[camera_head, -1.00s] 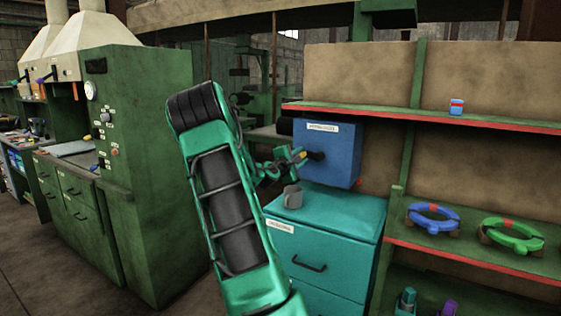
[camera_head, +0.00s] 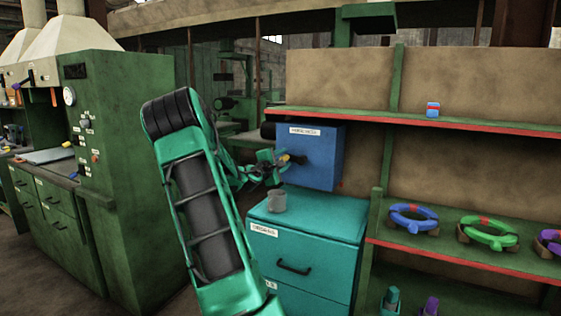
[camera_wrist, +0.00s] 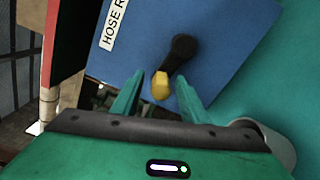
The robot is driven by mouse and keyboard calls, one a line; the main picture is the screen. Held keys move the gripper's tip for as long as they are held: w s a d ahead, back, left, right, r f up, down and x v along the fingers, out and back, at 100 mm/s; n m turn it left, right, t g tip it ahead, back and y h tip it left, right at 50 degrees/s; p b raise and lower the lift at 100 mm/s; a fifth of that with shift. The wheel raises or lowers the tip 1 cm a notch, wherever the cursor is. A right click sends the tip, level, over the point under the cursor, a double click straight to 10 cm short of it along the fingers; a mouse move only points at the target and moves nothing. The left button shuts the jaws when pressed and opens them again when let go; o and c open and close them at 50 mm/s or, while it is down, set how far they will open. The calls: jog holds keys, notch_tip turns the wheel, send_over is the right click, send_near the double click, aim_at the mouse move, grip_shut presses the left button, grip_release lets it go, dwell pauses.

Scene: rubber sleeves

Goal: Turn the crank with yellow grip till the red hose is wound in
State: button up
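A blue box (camera_head: 324,160) labelled "HOSE R…" in the wrist view (camera_wrist: 215,35) stands on a teal cabinet. A black crank arm (camera_wrist: 178,55) with a yellow grip (camera_wrist: 160,86) sticks out of its face. In the wrist view the grip lies between the two green fingers of my gripper (camera_wrist: 160,77), with gaps visible on both sides. My gripper is open; I cannot tell how deep the grip sits between the fingers. In the head view my gripper (camera_head: 275,166) is at the box's left front.
A grey mug (camera_head: 277,202) stands on the teal cabinet (camera_head: 330,222) just below my gripper; it also shows in the wrist view (camera_wrist: 277,145). Shelves with coloured rings (camera_head: 414,217) are at the right. A green machine (camera_head: 130,150) stands at the left.

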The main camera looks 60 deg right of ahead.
jog(key=a, duration=1)
jog(key=shift+a, duration=0.4)
jog(key=shift+w+f, duration=0.1)
